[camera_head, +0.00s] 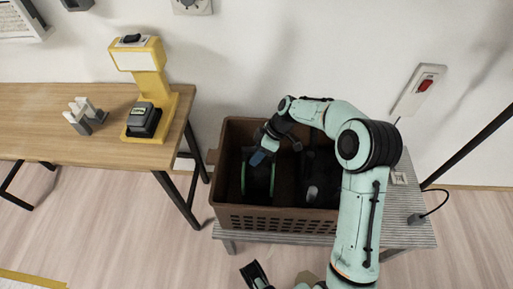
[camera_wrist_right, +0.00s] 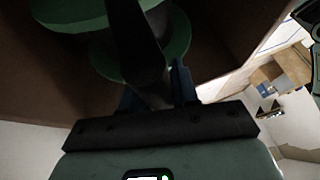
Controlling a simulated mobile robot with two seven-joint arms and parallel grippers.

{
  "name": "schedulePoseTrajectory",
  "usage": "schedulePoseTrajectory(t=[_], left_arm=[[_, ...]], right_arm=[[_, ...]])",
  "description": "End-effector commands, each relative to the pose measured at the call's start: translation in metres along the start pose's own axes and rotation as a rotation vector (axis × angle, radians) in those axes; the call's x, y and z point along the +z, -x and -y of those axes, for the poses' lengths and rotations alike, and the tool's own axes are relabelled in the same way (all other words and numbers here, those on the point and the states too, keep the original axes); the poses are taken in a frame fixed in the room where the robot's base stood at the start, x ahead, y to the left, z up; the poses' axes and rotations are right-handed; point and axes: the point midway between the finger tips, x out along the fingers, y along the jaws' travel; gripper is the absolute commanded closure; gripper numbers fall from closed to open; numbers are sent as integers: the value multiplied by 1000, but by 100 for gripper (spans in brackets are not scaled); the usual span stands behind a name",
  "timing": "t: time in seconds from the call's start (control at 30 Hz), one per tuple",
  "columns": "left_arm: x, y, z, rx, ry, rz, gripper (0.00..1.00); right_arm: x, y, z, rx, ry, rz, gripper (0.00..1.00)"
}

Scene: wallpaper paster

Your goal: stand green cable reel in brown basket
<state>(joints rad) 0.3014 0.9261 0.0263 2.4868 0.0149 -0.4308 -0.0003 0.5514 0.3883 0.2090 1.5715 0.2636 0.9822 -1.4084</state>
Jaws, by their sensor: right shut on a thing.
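The brown basket (camera_head: 285,222) stands on a grey ribbed bench. The green cable reel (camera_head: 258,182) is inside its left part, dark with a green rim, on edge with its flanges roughly upright. My right gripper (camera_head: 263,156) reaches into the basket from above and is shut on the reel's upper part. In the right wrist view the green flanges (camera_wrist_right: 178,38) lie just beyond my right gripper (camera_wrist_right: 157,92), and a dark bar partly covers them. The reel's underside is hidden, so I cannot tell if it touches the basket floor.
A dark object (camera_head: 320,188) lies in the basket's right part, partly hidden by my arm. A wooden table (camera_head: 80,145) at left holds a yellow stand (camera_head: 150,80) and a small grey-white item (camera_head: 85,115). A red-switch wall box (camera_head: 420,90) is at right.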

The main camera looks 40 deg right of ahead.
Motion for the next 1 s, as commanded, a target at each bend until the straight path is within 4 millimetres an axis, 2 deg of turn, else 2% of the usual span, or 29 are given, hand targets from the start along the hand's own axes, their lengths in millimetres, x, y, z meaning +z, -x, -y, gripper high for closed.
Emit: schedulePoseTrajectory(t=[0.17,0.43,0.87,0.9,0.97,1.0], left_arm=[[0,-1,0,0,0,-2,62],[-3,-5,1,2,-1,-8,62],[-5,-7,1,2,0,-14,62],[-6,-7,1,2,0,-15,62],[-6,-6,1,2,0,-15,62],[-6,-6,1,2,0,-15,62]], right_arm=[[2,-6,-2,3,2,-3,100],[18,-35,-11,1,1,-2,100],[20,-39,-12,3,3,-3,100],[22,-40,-12,1,0,0,61],[22,-40,-12,1,0,0,45],[22,-40,-12,1,0,0,45]])
